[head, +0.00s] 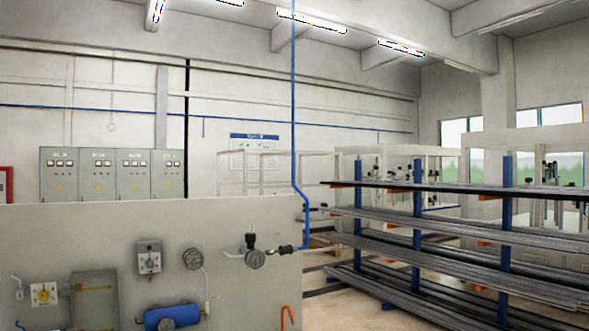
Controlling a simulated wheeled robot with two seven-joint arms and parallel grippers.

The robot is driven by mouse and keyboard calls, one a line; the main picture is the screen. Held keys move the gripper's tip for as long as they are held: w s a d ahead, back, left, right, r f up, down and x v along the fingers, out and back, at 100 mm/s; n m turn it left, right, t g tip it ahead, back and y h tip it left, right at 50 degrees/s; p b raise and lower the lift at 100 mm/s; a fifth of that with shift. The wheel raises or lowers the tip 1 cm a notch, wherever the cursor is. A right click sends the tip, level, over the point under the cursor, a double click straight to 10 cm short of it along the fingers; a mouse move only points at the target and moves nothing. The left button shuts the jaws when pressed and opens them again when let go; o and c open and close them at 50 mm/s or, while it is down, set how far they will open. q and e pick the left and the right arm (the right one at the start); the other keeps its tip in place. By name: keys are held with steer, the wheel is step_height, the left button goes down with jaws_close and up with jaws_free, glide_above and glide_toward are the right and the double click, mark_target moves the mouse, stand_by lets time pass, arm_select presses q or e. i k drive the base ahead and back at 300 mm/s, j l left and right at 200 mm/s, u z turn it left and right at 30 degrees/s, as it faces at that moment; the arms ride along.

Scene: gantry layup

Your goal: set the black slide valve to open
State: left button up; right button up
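A light grey panel (110,232) fills the lower left of the head view. Near its right edge a small black fitting (286,250) sits where a blue hose (305,225) meets the panel's pipework; it may be the black slide valve, but its setting is too small to read. Left of it is a round gauge (255,259) with a black knob (250,241) above it. Neither of my grippers is in view.
The panel also carries a grey switch box (149,257), another gauge (193,259), a yellow dial (43,293), a blue cylinder (171,316) and an orange hook (287,317). A rack with long bars (450,248) stands at right. Grey cabinets (95,174) stand behind.

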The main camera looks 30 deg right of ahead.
mark_target(288, 249)
steer(key=i+l, duration=0.35)
steer(key=l, duration=0.15)
steer(key=i+l, duration=0.3)
steer(key=l, duration=0.2)
